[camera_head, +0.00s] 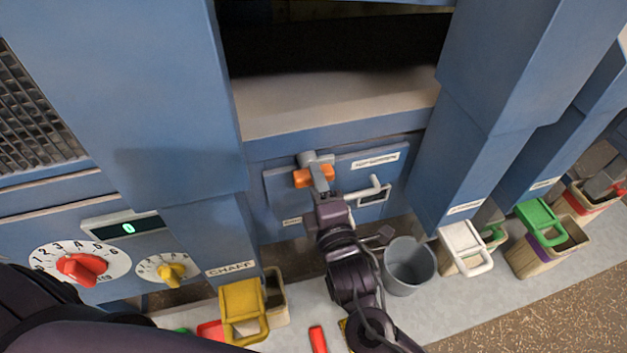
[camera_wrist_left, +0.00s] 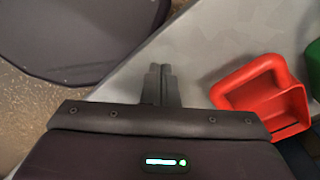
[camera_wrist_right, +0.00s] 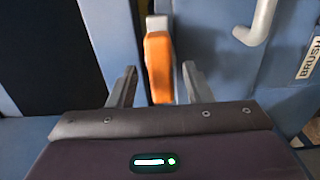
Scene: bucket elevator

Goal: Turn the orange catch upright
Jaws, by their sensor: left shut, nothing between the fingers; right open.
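The orange catch (camera_head: 301,179) lies crosswise on a grey mount at the top of a small blue panel (camera_head: 278,190) in the head view. My right gripper (camera_head: 319,178) is in front of it and hides its middle. In the right wrist view the catch (camera_wrist_right: 158,62) stands between the two open fingers of the right gripper (camera_wrist_right: 157,84), with a gap on each side; I see no grip on it. My left gripper (camera_wrist_left: 162,84) is shut and empty in the left wrist view, near a red scoop-like handle (camera_wrist_left: 262,97).
A grey handle (camera_head: 367,191) is on the panel right of my right gripper. A grey bucket (camera_head: 408,266) stands below right. Bins with yellow (camera_head: 243,308), white (camera_head: 464,247) and green (camera_head: 540,220) handled parts line the machine's foot. Blue housings flank the panel.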

